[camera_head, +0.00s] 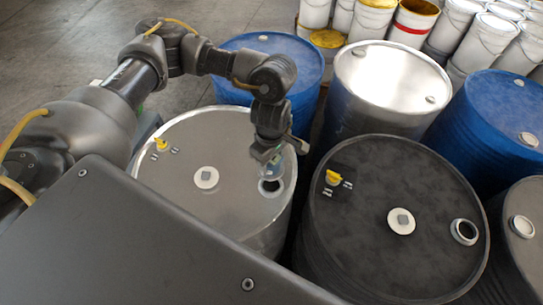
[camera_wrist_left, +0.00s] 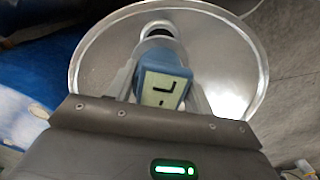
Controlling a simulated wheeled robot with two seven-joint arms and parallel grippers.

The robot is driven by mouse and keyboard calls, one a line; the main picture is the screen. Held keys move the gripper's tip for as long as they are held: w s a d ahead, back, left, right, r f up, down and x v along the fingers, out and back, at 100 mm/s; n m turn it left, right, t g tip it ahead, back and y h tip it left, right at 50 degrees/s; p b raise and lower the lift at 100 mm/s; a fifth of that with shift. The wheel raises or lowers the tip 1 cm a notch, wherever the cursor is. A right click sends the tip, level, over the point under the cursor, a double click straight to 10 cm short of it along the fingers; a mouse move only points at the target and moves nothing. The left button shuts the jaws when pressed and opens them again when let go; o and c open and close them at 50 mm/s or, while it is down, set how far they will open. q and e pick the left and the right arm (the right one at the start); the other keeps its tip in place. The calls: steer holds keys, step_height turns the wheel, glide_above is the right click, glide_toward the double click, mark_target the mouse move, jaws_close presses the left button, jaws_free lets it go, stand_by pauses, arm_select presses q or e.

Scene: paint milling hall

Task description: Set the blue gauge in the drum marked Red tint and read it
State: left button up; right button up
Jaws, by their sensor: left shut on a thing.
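My left gripper (camera_head: 273,158) is shut on the blue gauge (camera_wrist_left: 165,78) over the light grey drum (camera_head: 222,150). The gauge also shows, pale blue and small, in the head view (camera_head: 274,168). It is at the drum's dark open bung hole (camera_head: 270,187), which the wrist view shows just beyond it (camera_wrist_left: 158,30). I cannot tell whether its lower end is inside the hole. The gauge's display (camera_wrist_left: 158,90) faces the wrist camera, with a few dark segments I cannot read surely. Drum markings are too small to read. My right gripper is not in view.
A silver drum (camera_head: 390,75) and blue drums (camera_head: 505,105) stand behind. White pails (camera_head: 455,25) fill the back right. Floor at the back left (camera_head: 60,50) is clear.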

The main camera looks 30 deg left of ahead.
arm_select(q)
steer(key=shift+f+b, duration=0.8)
steer(key=shift+f, duration=0.35)
steer(key=shift+f+b, duration=1.1)
steer(key=shift+f, duration=0.4)
steer(key=shift+d+f, duration=0.1)
steer(key=shift+f+b, duration=0.1)
steer(key=shift+b, duration=0.2)
steer(key=shift+f+b, duration=0.5)
steer(key=shift+b, duration=0.1)
steer(key=shift+f, duration=0.15)
